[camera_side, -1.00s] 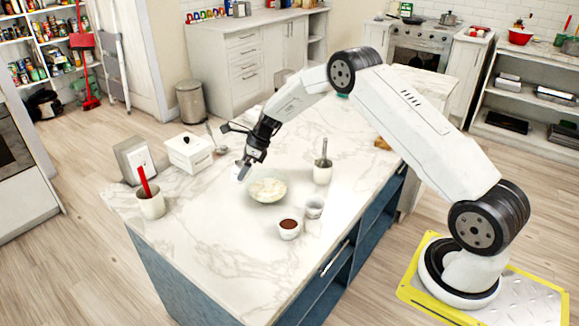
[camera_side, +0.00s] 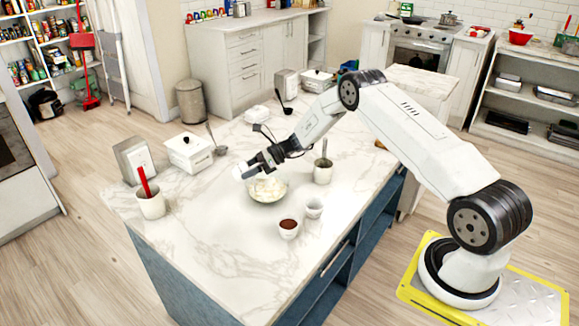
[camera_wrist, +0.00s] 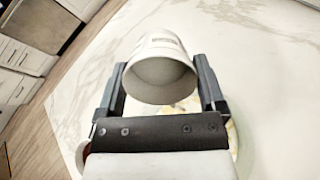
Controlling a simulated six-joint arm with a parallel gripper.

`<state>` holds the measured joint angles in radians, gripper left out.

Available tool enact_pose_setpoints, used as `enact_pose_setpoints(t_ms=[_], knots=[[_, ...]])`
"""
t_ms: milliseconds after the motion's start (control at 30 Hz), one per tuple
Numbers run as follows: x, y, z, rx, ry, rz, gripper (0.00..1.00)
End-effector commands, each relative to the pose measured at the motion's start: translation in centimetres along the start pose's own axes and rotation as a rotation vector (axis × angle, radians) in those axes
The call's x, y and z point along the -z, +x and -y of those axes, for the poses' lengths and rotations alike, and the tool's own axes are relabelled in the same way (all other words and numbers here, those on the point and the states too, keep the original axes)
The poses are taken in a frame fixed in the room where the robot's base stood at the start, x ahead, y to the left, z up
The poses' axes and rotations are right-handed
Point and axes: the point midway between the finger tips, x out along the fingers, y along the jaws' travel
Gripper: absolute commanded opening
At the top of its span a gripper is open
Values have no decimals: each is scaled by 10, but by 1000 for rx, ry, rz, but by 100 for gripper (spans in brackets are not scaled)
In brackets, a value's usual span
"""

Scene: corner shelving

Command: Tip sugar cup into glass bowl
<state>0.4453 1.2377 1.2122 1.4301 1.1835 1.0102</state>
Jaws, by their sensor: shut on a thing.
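My gripper (camera_side: 251,165) is shut on a white cup (camera_side: 240,171), held just above the far left rim of the glass bowl (camera_side: 267,197). The cup is strongly tilted. In the wrist view the cup (camera_wrist: 158,45) sits between both fingers, its round mouth turned toward the camera, and its inside looks pale and empty of anything I can make out. The bowl holds a pale, whitish heap. In the wrist view it is mostly hidden behind my gripper and the cup.
Near the bowl stand a small cup with brown contents (camera_side: 288,231), a small pale cup (camera_side: 314,207) and a white cup with a spoon (camera_side: 322,174). A white canister (camera_side: 189,155) and a cup with a red utensil (camera_side: 151,205) are to the left. The front worktop (camera_side: 210,260) is clear.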

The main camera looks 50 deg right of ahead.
Motion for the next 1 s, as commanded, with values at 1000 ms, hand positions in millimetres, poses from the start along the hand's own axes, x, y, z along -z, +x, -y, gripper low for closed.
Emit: enact_pose_setpoints(t_ms=[1000], knots=[[14,-4,4,-86,-1,318,24]])
